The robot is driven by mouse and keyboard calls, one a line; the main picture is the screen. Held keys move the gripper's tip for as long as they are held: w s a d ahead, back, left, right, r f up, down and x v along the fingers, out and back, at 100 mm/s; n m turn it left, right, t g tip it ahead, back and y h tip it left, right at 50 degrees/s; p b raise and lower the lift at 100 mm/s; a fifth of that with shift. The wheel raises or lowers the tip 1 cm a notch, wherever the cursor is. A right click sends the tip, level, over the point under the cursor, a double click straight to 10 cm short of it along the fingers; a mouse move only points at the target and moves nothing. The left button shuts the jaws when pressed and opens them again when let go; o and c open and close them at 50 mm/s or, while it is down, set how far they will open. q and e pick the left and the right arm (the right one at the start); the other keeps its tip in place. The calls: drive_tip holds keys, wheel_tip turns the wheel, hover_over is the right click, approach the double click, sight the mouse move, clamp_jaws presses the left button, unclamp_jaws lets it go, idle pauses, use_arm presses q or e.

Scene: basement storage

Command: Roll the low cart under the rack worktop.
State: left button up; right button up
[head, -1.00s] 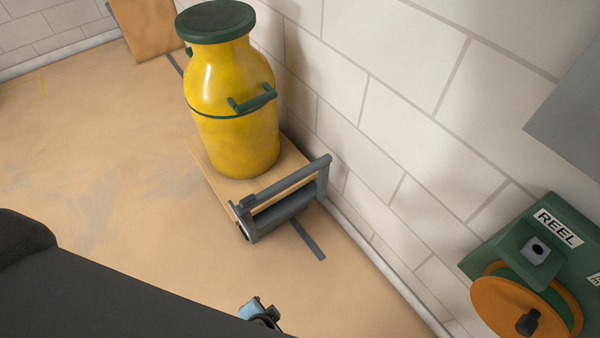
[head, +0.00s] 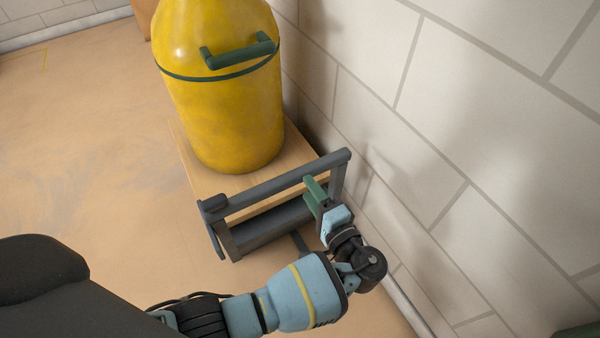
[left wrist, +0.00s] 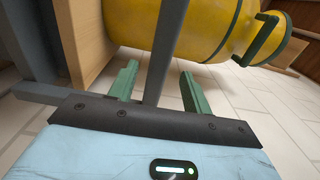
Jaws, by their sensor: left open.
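The low cart has a wooden deck (head: 200,180) and a dark grey push handle (head: 262,189) at its near end. A big yellow milk can (head: 225,110) with green handles stands on the deck. My left gripper (head: 314,194) is at the right part of the handle bar, its green fingers open. In the left wrist view, the grey bar (left wrist: 166,55) runs between the two spread fingers (left wrist: 158,88), with gaps on both sides. The deck (left wrist: 88,40) and can (left wrist: 210,25) show beyond. No rack worktop is recognisable now, and my right gripper is not in view.
A pale block wall (head: 430,130) runs close along the cart's right side. The tan floor (head: 90,160) to the left is open. A brown board edge (head: 141,18) shows behind the can, and a bit of a green object (head: 578,330) at lower right.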

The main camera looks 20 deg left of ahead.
sight(298, 173)
use_arm(q)
drive_tip(key=b+x, duration=0.1)
drive_tip(key=x, duration=0.5)
drive_tip(key=shift+w+a, duration=0.25)
drive_tip(key=shift+a, duration=0.05)
drive_tip(key=shift+w+a, duration=0.35)
drive_tip(key=shift+a, duration=0.1)
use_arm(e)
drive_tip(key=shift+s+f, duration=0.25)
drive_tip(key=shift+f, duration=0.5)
use_arm(q)
drive_tip(key=c, duration=0.9)
clamp_jaws()
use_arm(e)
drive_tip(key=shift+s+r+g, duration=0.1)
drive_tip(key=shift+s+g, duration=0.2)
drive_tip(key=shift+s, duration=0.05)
